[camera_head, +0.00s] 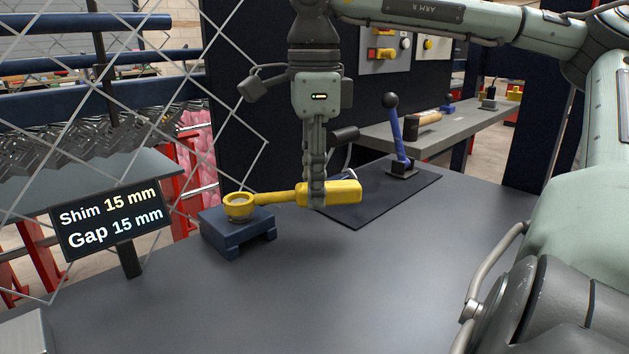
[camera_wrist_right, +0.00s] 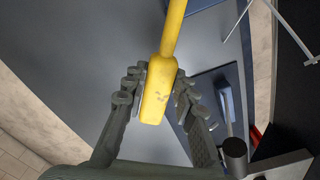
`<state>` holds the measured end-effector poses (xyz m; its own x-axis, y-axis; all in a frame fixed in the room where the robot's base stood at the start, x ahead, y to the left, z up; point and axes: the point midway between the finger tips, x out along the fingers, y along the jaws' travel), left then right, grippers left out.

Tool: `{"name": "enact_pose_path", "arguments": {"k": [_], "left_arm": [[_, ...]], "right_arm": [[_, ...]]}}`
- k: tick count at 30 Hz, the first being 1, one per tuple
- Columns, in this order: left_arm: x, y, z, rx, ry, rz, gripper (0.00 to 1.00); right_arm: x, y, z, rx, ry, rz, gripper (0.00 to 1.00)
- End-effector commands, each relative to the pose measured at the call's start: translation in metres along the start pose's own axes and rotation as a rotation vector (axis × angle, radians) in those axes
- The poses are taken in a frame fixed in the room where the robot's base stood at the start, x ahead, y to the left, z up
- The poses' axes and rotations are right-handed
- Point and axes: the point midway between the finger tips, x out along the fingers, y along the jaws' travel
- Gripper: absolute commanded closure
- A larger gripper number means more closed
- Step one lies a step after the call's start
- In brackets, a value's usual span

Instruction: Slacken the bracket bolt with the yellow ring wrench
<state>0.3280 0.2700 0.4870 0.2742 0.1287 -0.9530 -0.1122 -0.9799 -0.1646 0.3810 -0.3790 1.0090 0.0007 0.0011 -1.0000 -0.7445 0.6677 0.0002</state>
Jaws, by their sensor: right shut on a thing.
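The yellow ring wrench (camera_head: 275,196) lies roughly level. Its ring end is at the dark blue bracket block (camera_head: 236,236) on the bench. My right gripper (camera_head: 318,194) comes down from above and is shut on the wrench's thick handle. In the right wrist view the yellow handle (camera_wrist_right: 158,93) sits between the two fingers, and its shaft runs up out of the picture. My left gripper is not in view.
A sign (camera_head: 111,221) reading "Shim 15 mm, Gap 15 mm" stands left of the block. A black mat (camera_head: 405,195) lies behind, with a blue lever (camera_head: 396,135) at its far side. Chainlink wire hangs at the left. The front of the grey bench (camera_head: 300,300) is clear.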

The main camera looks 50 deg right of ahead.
Motion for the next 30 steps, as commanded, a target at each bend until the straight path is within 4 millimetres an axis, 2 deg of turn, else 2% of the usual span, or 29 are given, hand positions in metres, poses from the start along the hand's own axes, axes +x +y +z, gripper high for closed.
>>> {"name": "enact_pose_path", "arguments": {"k": [8,30], "left_arm": [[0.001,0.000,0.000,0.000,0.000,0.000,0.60],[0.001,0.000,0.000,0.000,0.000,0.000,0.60]], "right_arm": [[-0.004,-0.004,0.000,-0.032,0.000,-0.003,1.00],[-0.056,-0.004,0.000,-0.029,0.001,-0.003,1.00]]}}
